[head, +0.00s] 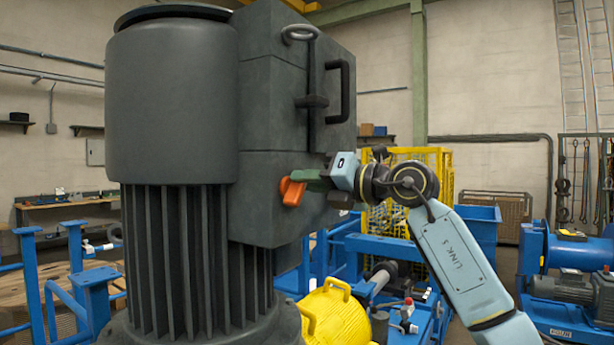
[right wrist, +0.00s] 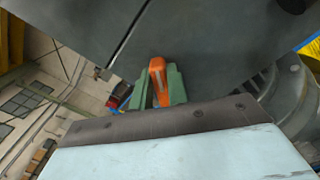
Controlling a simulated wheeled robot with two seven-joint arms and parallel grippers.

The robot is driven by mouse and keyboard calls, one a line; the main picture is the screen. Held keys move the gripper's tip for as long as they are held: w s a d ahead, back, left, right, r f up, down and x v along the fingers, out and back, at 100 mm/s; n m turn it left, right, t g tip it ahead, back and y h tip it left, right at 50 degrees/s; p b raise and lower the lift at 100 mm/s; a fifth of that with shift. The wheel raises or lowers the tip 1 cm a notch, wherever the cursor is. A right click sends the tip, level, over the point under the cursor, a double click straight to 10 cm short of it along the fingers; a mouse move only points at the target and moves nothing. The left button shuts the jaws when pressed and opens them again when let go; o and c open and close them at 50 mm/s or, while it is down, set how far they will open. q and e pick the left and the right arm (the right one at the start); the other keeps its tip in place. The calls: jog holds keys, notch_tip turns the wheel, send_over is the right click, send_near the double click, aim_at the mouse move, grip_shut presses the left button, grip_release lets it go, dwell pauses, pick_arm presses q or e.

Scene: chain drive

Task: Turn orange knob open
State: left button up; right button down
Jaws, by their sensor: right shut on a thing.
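The orange knob (head: 291,189) sits on the lower front of the dark grey machine housing (head: 268,100). My right gripper (head: 306,179) reaches it from the right, with its green fingers at the knob. In the right wrist view the knob (right wrist: 157,80) stands between the two green fingers (right wrist: 158,88), which are shut on it. The fingers hide part of the knob and its mount. My left gripper is not in view.
A ribbed grey motor body (head: 200,255) fills the left. A black handle (head: 338,90) and a ring-topped latch (head: 311,75) stick out above my right gripper. A yellow drum (head: 335,315) and blue frames (head: 375,250) stand below and behind.

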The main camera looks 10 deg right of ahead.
jog(key=m+p, duration=0.1)
jog(key=m, duration=0.2)
jog(key=m+p, duration=0.1)
jog(key=m, duration=0.2)
jog(key=f+m+p, duration=0.1)
jog(key=m+p, duration=0.1)
jog(key=m, duration=0.2)
jog(key=shift+w+d+f, duration=0.1)
jog(key=shift+w+d, duration=0.15)
jog(key=shift+d, duration=0.05)
jog(key=shift+f+m, duration=0.1)
jog(key=shift+m, duration=0.2)
jog(key=c, duration=1.4)
grip_release()
jog(key=shift+o, duration=0.2)
jog(key=shift+s, duration=0.1)
